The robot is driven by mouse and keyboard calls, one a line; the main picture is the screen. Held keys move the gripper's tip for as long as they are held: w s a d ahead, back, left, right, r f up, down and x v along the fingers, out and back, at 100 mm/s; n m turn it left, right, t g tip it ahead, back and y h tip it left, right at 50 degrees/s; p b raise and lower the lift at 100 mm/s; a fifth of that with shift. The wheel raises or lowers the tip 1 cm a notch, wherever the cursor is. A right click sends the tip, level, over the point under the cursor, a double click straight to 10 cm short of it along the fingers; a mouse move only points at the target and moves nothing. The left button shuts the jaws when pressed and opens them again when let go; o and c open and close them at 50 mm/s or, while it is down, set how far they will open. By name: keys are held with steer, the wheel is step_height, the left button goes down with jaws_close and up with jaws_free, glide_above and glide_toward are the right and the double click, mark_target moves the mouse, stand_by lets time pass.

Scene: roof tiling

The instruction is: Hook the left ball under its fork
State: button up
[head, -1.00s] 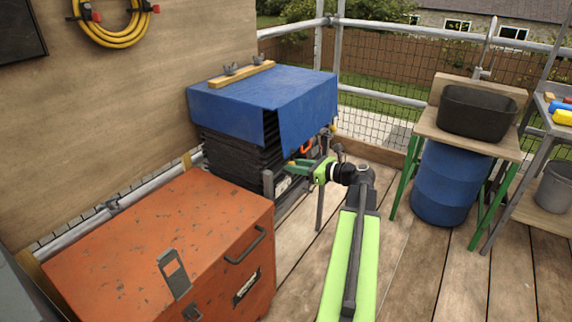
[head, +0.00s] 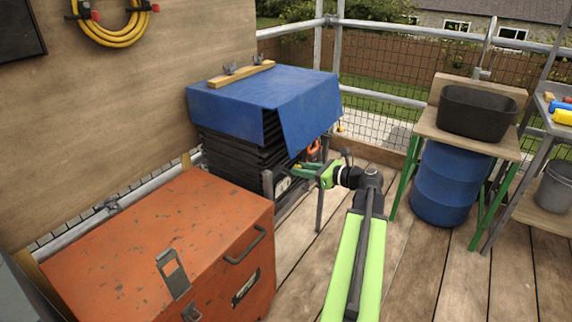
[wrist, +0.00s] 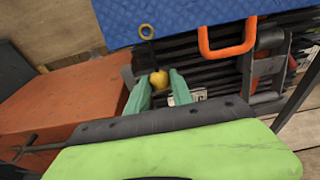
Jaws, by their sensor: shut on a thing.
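A yellow ball (wrist: 158,80) sits between the two green fingertips of my gripper (wrist: 157,86) in the wrist view. In the head view my gripper (head: 302,169) is beside the front of the covered stack, below the tarp's edge, and the ball is too small to make out. Another yellow ball (head: 340,128) shows by the tarp's right corner.
A red-orange chest (head: 160,240) stands at front left. The dark stack (head: 222,155) is under the tarp, with metal posts (head: 321,195) in front and an orange handle (wrist: 228,50) beside it. A blue barrel (head: 444,185) stands right. Plank floor lies open between.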

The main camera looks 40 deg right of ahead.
step_height(320, 180, down, 7)
steer(key=b, duration=0.6)
steer(key=shift+b, duration=0.35)
steer(key=shift+s+f, duration=0.1)
steer(key=shift+r+x, duration=0.15)
steer(key=shift+x, duration=1.05)
steer(key=shift+r+x, duration=0.2)
steer(key=shift+x, duration=0.95)
steer(key=shift+r+p, duration=0.8)
steer(key=shift+r, duration=0.2)
